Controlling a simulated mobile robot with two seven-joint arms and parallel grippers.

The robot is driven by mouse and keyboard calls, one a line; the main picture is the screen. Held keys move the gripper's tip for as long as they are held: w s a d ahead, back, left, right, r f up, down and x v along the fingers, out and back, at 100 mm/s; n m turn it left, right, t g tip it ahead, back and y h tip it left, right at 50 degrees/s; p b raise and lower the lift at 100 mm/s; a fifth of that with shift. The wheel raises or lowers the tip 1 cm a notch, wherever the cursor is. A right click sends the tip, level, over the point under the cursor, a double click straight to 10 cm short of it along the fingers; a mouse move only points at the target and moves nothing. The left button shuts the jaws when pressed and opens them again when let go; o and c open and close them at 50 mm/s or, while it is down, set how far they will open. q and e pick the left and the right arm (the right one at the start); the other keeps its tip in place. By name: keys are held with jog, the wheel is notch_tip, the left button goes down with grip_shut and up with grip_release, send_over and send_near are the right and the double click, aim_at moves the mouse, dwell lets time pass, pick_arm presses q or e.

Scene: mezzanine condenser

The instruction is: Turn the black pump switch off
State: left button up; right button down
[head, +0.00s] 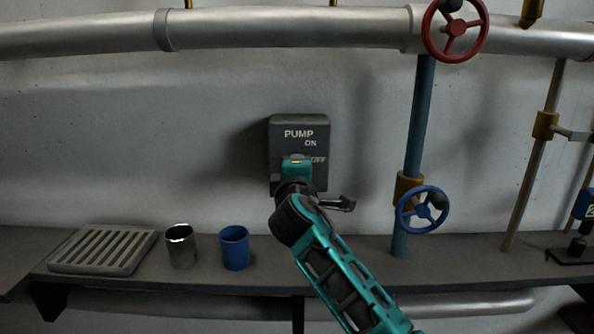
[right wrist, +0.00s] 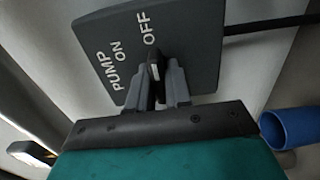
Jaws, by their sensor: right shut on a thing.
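The pump switch box (head: 290,125) is a dark grey plate on the wall, lettered PUMP, ON and OFF. It also shows in the right wrist view (right wrist: 195,50). My right gripper (head: 297,165) is in front of its lower half and hides the lever in the head view. In the right wrist view, my right gripper's fingers (right wrist: 162,85) are shut on the black switch lever (right wrist: 154,72), which has a white mark. The lever appears beside the OFF lettering; its exact setting I cannot tell. My left gripper is not in view.
A shelf (head: 340,270) below holds a slotted tray (head: 75,265), a metal cup (head: 181,247) and a blue cup (head: 235,249), also in the right wrist view (right wrist: 290,128). Right are a blue valve wheel (head: 404,224) and pipe (head: 420,115). A red valve wheel (head: 472,45) is above.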

dwell(0.4)
jog(key=c, duration=1.1)
grip_release()
jog(key=shift+c, duration=0.2)
pick_arm(q)
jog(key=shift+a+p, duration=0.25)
jog(key=shift+p, duration=0.1)
pick_arm(e)
jog(key=s, duration=1.3)
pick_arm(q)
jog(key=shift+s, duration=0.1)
